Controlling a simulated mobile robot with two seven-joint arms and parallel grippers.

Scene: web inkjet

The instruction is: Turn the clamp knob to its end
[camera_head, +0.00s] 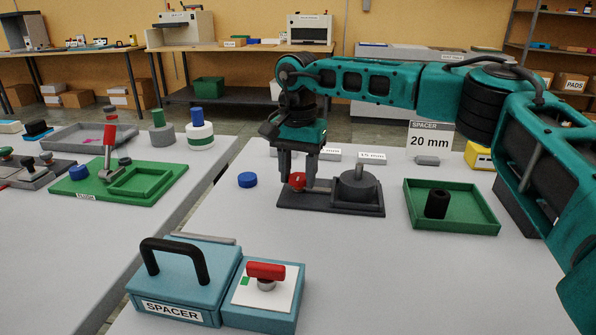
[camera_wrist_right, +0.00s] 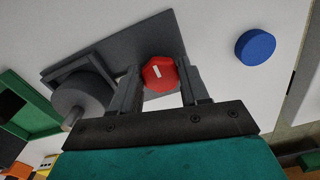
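The red clamp knob (camera_head: 297,181), many-sided with a white mark on top, sits at the left end of a dark grey fixture (camera_head: 330,208). It also shows in the right wrist view (camera_wrist_right: 160,74). My right gripper (camera_head: 298,178) points down over the knob, one finger on each side. A grey round part (camera_head: 358,186) with an upright pin sits on the fixture's right side. My left gripper is not in view.
A blue disc (camera_head: 247,180) lies left of the fixture. A green tray (camera_head: 462,223) with a black cylinder (camera_head: 437,204) stands right. A blue SPACER box (camera_head: 182,286) and a red-handled switch box (camera_head: 262,305) stand in front. Bare table lies between.

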